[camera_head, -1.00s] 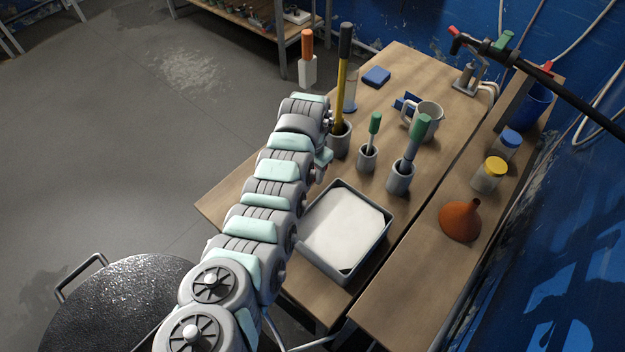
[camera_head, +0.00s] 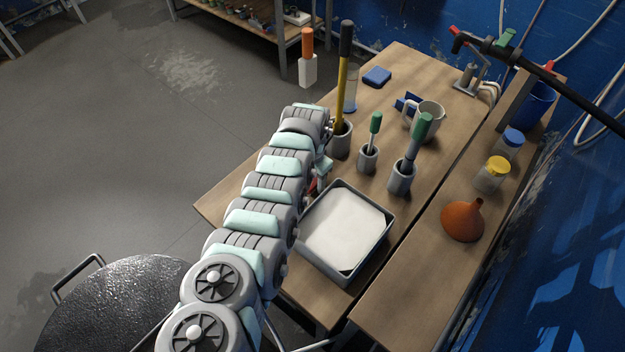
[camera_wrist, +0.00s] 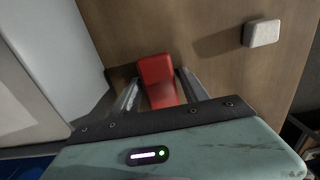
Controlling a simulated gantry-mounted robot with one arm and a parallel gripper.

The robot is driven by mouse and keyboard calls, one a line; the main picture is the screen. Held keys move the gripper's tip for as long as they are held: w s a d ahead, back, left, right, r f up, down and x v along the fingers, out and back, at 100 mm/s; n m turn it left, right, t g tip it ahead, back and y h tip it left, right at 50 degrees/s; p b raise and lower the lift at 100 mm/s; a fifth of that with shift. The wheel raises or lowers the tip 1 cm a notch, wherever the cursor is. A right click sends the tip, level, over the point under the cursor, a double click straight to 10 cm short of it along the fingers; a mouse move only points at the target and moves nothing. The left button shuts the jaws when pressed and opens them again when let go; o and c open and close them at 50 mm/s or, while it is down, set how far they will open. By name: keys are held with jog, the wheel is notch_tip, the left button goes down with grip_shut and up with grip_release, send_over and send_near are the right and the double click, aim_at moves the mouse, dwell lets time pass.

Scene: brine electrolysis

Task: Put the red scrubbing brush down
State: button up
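The red scrubbing brush (camera_wrist: 156,70) sits between the two fingers of my gripper (camera_wrist: 158,84) in the wrist view. The fingers flank it closely and look shut on it. It is low over the wooden table top, close beside the grey tray; I cannot tell whether it touches the wood. In the head view only a small red bit of the brush (camera_head: 313,185) shows past my arm, which hides most of the gripper.
The grey tray (camera_head: 387,242) with a white surface inside is right of the gripper. Holders with a yellow rod (camera_head: 342,85) and green-handled tools (camera_head: 375,122) stand behind. A small whitish block (camera_wrist: 262,33) lies on bare wood. An orange funnel (camera_head: 462,222) is farther right.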

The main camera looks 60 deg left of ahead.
aim_at(313, 180)
jog(key=shift+o, duration=0.5)
jog(key=shift+r+p, duration=0.3)
jog(key=shift+r, duration=0.3)
notch_tip(313, 180, up, 11)
jog(key=p, duration=0.1)
